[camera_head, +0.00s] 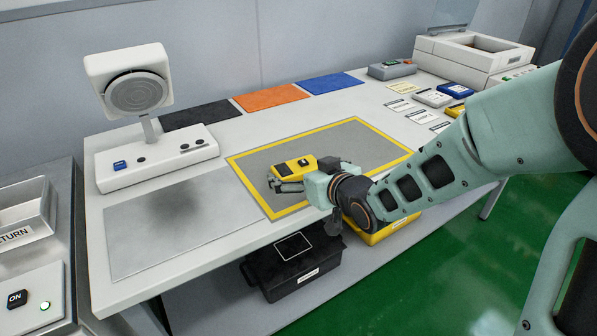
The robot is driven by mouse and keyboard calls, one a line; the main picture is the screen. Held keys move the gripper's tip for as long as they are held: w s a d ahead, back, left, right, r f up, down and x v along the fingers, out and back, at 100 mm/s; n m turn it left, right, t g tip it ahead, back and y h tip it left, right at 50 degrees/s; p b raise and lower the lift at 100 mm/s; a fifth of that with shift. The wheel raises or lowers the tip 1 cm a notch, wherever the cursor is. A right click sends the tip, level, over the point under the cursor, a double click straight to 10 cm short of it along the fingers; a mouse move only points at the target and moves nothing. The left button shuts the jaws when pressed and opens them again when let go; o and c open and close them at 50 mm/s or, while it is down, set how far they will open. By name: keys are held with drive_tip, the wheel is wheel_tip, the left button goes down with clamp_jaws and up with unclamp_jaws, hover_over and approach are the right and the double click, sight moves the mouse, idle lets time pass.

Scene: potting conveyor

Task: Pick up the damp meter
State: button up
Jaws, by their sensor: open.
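A yellow handheld device (294,167) with a dark button or display lies on the grey mat (345,140) with a yellow border; it looks like the damp meter. My gripper (284,183) is open at the meter's near side, low over the mat. The gripper's fingers and body hide part of the meter's near edge. I cannot tell whether the fingers touch it.
A white speaker-like unit (138,92) stands on the left of the table. Black, orange (272,97) and blue mats lie along the back. Small devices and labels sit at right, near a white machine (470,57). A black case (294,266) is below the table.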

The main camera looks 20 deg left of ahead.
drive_tip(key=shift+x, duration=0.9)
drive_tip(key=c, duration=1.2)
drive_tip(key=shift+r, duration=0.1)
